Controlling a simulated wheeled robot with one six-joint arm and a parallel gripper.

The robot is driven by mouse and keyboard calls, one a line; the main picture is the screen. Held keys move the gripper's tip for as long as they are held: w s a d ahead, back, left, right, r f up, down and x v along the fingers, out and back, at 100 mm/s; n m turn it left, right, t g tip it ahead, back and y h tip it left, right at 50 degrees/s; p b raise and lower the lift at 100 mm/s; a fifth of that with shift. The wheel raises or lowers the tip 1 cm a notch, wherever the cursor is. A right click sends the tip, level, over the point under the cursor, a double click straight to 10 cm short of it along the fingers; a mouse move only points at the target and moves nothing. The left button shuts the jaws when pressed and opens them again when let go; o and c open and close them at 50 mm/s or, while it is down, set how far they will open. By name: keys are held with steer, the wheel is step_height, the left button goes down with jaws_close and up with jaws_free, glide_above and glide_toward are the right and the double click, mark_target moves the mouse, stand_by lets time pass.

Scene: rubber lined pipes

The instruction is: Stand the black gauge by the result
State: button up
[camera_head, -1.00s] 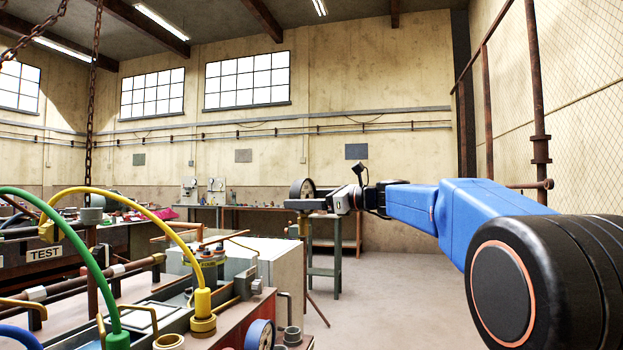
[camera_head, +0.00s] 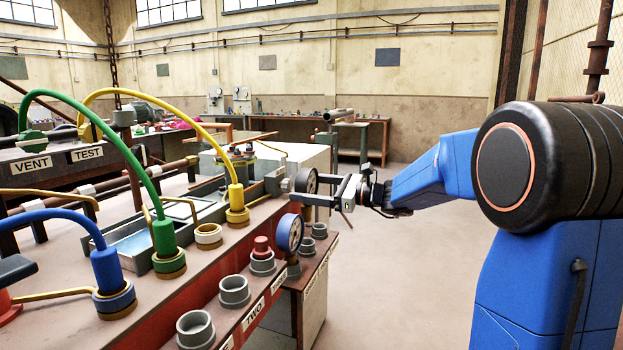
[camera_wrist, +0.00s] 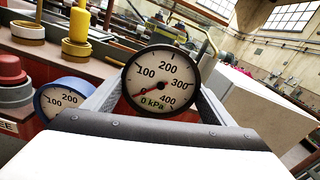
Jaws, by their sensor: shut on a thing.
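My gripper (camera_head: 318,192) is shut on the black gauge (camera_head: 305,182) and holds it upright at the right end of the bench, behind the blue gauge in the picture. In the wrist view the black gauge (camera_wrist: 160,82) faces the camera between the fingers, its red needle near 0 kPa. The blue gauge (camera_head: 290,233) stands at the bench's front edge; it also shows in the wrist view (camera_wrist: 60,98). Grey sockets (camera_head: 234,291) line the red front ledge, some empty, one with a red plug (camera_head: 262,247). A label reads TWO (camera_head: 253,313); labels farther along are too small to read.
Green (camera_head: 165,236), yellow (camera_head: 236,196) and blue (camera_head: 106,267) hoses arch over the bench. A white box (camera_head: 290,160) stands behind the black gauge. VENT and TEST signs mark a rear bench (camera_head: 60,162). Open floor (camera_head: 400,290) lies right of the bench.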

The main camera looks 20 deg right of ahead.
mark_target(309, 220)
stand_by(0.3)
steer(key=shift+f, duration=2.85)
steer(key=shift+f, duration=1.85)
steer(key=o, duration=1.4)
steer(key=shift+o, duration=0.2)
steer(key=v, duration=1.7)
steer(key=shift+s+d, duration=0.15)
